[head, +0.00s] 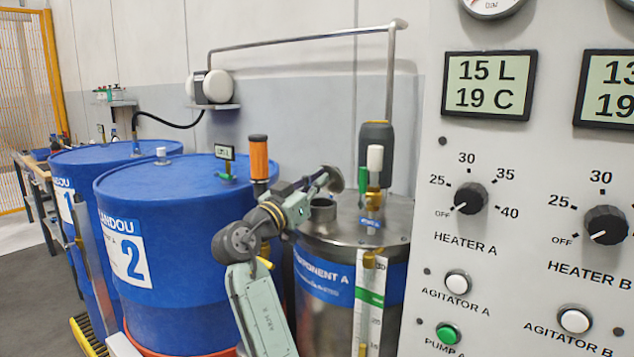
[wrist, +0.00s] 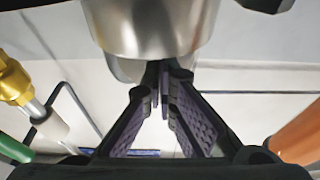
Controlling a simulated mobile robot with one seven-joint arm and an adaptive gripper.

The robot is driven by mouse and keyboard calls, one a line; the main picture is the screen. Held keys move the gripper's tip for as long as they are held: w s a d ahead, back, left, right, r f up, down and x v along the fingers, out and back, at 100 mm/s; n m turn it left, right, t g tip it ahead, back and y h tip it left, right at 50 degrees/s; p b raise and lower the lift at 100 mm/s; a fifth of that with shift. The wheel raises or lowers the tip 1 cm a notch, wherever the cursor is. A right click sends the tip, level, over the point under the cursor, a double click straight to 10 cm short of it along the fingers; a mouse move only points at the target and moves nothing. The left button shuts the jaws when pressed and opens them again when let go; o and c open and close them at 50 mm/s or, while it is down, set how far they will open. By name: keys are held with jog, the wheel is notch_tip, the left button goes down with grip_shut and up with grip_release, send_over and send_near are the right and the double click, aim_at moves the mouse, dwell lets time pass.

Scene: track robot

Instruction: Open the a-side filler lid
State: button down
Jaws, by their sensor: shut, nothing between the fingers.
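The component A tank (head: 325,300) is a steel drum with a blue band. On its top, the short steel filler neck (head: 322,213) shows a dark, open-looking mouth in the head view. A grey round lid (head: 333,178) stands tilted up above and behind the neck. My gripper (head: 320,181) is at the lid's left side, partly overlapping it. In the wrist view, my gripper (wrist: 163,82) has its fingertips together with nothing between them. A rounded steel part (wrist: 150,28) fills the top, close to the fingertips; contact is unclear.
A white-topped valve with brass fittings (head: 374,190) stands right of the neck. An orange cylinder (head: 259,158) stands behind my arm. Blue drum 2 (head: 165,190) is left, and the control panel (head: 535,200) fills the right. A steel pipe (head: 300,38) runs overhead.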

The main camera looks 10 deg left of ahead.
jog(key=shift+w+r+g+p, duration=0.15)
jog(key=shift+r+g+p, duration=0.4)
jog(key=shift+p, duration=0.5)
jog(key=shift+w+d+r+g+y+p, duration=0.25)
jog(key=shift+g+y+p, duration=0.3)
jog(key=shift+p, duration=0.55)
jog(key=shift+w+g, duration=0.2)
jog(key=shift+g, duration=0.1)
jog(key=shift+w+d+f, duration=0.15)
jog(key=shift+w+d, duration=0.05)
jog(key=shift+w, duration=0.15)
